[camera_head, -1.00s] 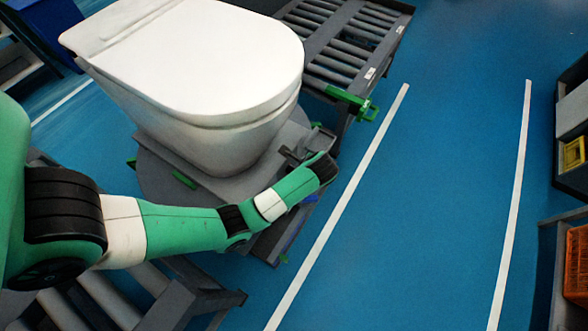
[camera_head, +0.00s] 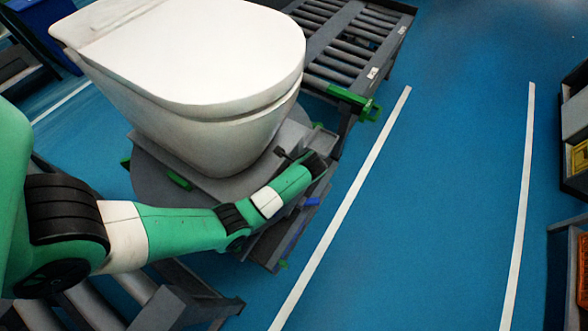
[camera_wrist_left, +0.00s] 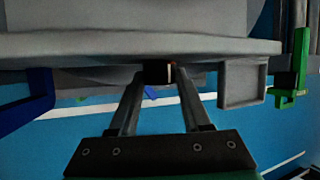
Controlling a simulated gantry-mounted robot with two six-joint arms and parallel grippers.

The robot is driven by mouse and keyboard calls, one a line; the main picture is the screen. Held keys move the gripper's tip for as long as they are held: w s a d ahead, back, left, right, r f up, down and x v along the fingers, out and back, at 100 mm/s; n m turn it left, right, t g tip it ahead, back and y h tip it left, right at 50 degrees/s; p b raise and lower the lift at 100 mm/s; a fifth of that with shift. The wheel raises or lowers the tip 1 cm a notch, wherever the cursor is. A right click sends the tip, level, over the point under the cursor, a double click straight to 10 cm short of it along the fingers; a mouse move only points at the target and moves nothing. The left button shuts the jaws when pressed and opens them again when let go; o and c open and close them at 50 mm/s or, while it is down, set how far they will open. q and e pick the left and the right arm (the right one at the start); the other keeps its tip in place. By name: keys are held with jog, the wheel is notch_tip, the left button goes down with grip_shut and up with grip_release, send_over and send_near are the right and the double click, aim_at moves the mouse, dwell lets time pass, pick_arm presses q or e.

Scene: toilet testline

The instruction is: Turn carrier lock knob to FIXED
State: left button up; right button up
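The carrier lock knob (camera_wrist_left: 158,73) is a small black block with a pale mark, under the front edge of the grey carrier plate (camera_wrist_left: 60,47) in the left wrist view. My left gripper (camera_wrist_left: 161,82) points at it, with one finger on each side of the knob. The fingers stand apart, and a narrow gap seems to show at the right finger; firm contact cannot be made out. In the head view my left gripper (camera_head: 290,155) is at the carrier's right edge, and the knob is hidden there. My right gripper is not in view.
A white toilet (camera_head: 200,60) stands on the carrier, close to my left wrist. A roller conveyor (camera_head: 350,40) with a green bracket (camera_head: 350,98) lies behind. A grey square frame (camera_wrist_left: 242,84) is right of the knob and a blue bracket (camera_wrist_left: 28,105) left. Blue floor at the right is open.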

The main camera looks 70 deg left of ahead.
pick_arm(q)
grip_shut()
jog(key=shift+w+a+r+g+h+p, duration=0.1)
jog(key=shift+r+g+h+p, duration=0.05)
jog(key=shift+g+h+p, duration=0.35)
jog(key=shift+w+g, duration=0.1)
jog(key=shift+g, duration=0.2)
jog(key=shift+w+a+f+m+g+h+b, duration=0.1)
jog(key=shift+f+m+g+h+b, duration=0.2)
jog(key=shift+h+b, duration=0.1)
jog(key=shift+f+g+h+b, duration=0.1)
jog(key=shift+g+h+b, duration=0.4)
jog(key=shift+b, duration=0.45)
jog(key=shift+r, duration=0.2)
